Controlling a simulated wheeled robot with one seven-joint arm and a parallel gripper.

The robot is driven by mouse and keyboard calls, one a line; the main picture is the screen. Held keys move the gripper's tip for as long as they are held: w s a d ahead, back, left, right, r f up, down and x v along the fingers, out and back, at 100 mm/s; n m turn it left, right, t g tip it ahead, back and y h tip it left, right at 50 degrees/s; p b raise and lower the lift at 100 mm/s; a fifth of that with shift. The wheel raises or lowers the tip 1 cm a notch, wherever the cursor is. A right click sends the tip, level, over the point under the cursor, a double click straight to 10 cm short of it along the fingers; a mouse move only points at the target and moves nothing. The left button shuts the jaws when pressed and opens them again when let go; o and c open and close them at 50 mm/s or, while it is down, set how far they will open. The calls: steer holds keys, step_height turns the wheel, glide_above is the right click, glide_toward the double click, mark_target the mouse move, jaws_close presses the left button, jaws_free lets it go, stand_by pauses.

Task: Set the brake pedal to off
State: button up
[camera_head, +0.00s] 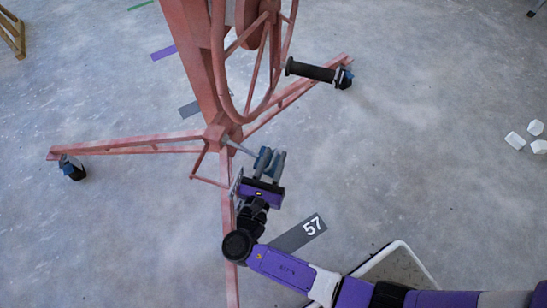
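The red panel lift (205,75) stands at the upper middle on splayed legs. A thin grey lever (238,148) sticks out from its hub toward the lower right and may be the brake pedal; I cannot tell its setting. A thin red bracket (197,180) hangs low at the left of the hub. My gripper (270,158) is just right of the hub, its blue-grey fingers pointing up the picture at the lever's outer end. Whether they touch or grip the lever is too small to tell, and the lever's end is partly hidden.
Legs with casters (73,168) spread left and right, and one runs down the picture. A grey floor marker (290,238) reads 57. White blocks (515,140) lie far right; floor between is clear.

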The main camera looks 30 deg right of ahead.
jaws_close()
steer(key=shift+s+f, duration=0.1)
